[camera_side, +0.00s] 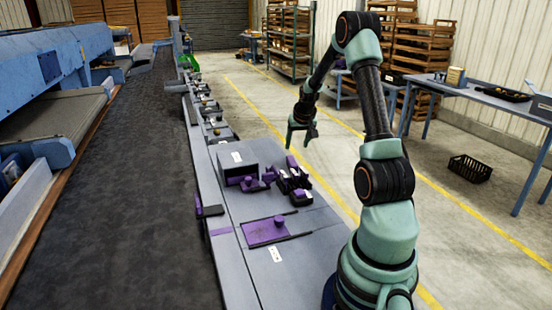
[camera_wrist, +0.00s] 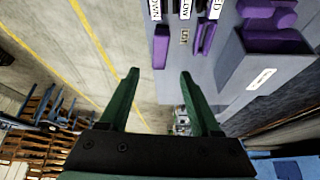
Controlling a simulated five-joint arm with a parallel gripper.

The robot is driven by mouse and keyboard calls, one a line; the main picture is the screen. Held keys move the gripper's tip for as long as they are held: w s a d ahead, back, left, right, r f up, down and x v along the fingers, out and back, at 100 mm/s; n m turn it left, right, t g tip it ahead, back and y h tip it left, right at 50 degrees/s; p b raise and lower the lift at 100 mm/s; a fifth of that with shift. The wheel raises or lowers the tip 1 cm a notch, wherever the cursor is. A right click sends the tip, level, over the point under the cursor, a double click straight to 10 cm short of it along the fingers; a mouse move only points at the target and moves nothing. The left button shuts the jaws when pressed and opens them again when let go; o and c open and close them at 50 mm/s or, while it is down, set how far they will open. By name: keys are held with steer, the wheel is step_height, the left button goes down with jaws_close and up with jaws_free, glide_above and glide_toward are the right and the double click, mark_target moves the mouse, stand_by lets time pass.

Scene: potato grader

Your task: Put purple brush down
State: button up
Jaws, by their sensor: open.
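My gripper (camera_side: 299,144) is open and empty, held in the air beyond the far right end of the grey bench. In the wrist view its two green fingers (camera_wrist: 159,72) are spread with nothing between them. Several purple items lie on the bench. A purple piece (camera_side: 250,184) sits by a grey box, and purple-and-black pieces (camera_side: 292,178) stand in a labelled group. A flat purple plate with a knob (camera_side: 265,231) lies nearer the camera. I cannot tell which item is the brush. In the wrist view, a narrow purple piece (camera_wrist: 161,48) lies near the bench edge.
The grey box (camera_side: 228,158) stands on the bench (camera_side: 300,267). A dark belt (camera_side: 140,180) runs along the left. Open concrete floor lies right of the bench, with a black crate (camera_side: 470,168) and a blue table (camera_side: 480,97) farther right.

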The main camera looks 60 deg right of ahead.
steer(key=w+a+r+n+t+y, duration=0.15)
steer(key=a+r, duration=0.25)
steer(key=a, duration=0.4)
steer(key=w+a+r+n, duration=0.2)
steer(key=a+r, duration=0.2)
steer(key=a, duration=0.4)
steer(key=w+a+r+n, duration=0.2)
steer(key=a+r, duration=0.2)
steer(key=a, duration=0.3)
steer(key=s+a+r+n+y, duration=0.1)
steer(key=s+a, duration=0.3)
steer(key=a, duration=0.5)
steer(key=s+a+r+n+y, duration=0.1)
steer(key=s+a+n, duration=0.3)
steer(key=a, duration=0.6)
steer(key=shift+s+a+t+y, duration=0.2)
steer(key=shift+s+t+y, duration=0.25)
steer(key=shift+c, duration=0.3)
steer(key=shift+c, duration=0.9)
